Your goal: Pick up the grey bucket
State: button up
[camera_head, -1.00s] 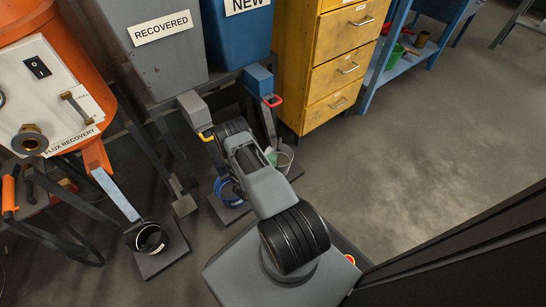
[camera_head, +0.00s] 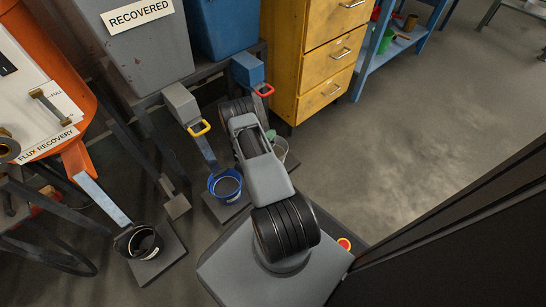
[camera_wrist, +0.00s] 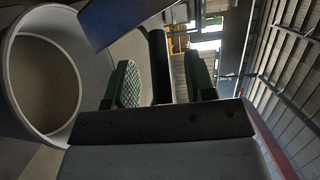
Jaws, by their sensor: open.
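The grey bucket (camera_head: 281,150) stands on a dark base plate on the floor. In the head view it is partly hidden behind my arm. In the wrist view a large, open pale-rimmed bucket (camera_wrist: 77,75) fills the left side, and I look into its brown-grey inside. My gripper (camera_wrist: 163,85) has green padded fingers spread apart in the wrist view. The bucket lies to the left of the fingers there, not between them. In the head view only a little green of the gripper shows beside the bucket's rim.
A blue bucket (camera_head: 225,186) stands left of my arm, and a black bucket (camera_head: 146,242) farther left. A blue chute (camera_head: 247,70) with a red handle and a grey chute (camera_head: 183,104) with a yellow handle hang above. A yellow cabinet (camera_head: 318,60) stands behind; floor at right is clear.

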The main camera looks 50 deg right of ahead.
grip_shut()
dwell(0.4)
dwell(0.9)
jog(key=shift+r, duration=0.1)
